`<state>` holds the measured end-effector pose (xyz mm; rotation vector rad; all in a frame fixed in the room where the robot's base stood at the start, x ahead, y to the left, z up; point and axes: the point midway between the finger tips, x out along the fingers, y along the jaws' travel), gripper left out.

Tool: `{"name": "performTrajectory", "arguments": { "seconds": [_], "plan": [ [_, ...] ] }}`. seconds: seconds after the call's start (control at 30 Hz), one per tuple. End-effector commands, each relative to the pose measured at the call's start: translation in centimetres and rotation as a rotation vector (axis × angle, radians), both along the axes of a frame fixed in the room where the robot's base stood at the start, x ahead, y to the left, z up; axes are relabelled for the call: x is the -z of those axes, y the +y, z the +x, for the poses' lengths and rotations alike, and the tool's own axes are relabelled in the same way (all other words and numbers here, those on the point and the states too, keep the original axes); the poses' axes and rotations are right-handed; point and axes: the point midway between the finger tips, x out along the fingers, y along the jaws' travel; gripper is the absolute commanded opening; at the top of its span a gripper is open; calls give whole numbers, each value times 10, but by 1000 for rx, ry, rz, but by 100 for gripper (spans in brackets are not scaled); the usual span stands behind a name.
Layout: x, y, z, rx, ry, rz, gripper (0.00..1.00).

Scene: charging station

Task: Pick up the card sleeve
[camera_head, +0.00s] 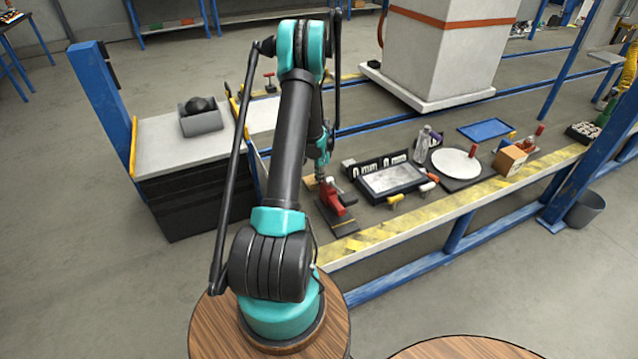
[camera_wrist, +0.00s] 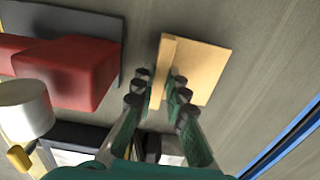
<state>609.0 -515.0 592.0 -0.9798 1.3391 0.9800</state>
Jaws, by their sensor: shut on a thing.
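A flat tan piece, which I take to be the card sleeve (camera_wrist: 206,68), shows at the top middle of the wrist view. A thicker strip runs along its left edge. My gripper (camera_wrist: 159,82) has its dark green fingers on either side of that edge and is shut on the piece. The fingertips cover part of its lower left side. In the head view my arm hides most of this spot, and only a small tan patch shows left of the red vise. I cannot tell how far the piece is above the surface.
A red vise (camera_head: 336,196) stands close by; its red block (camera_wrist: 78,62) fills the wrist view's left. A dark framed tray (camera_head: 392,179), a white round plate (camera_head: 456,163), a cardboard box (camera_head: 509,160) and a blue tray (camera_head: 485,129) lie rightward. A yellow-striped edge (camera_head: 440,211) runs in front.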

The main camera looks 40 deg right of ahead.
Motion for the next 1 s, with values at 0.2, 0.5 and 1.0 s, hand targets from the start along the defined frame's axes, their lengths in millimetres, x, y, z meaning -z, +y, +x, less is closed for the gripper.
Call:
{"name": "performTrajectory", "arguments": {
  "seconds": [0.2, 0.5, 1.0],
  "plan": [
    [-42, 1, 0, 0, 0, 0, 0],
    [-115, 1, -1, 0, 0, 0, 0],
    [-181, 0, 0, 0, 0, 0, 0]
  ]
}}
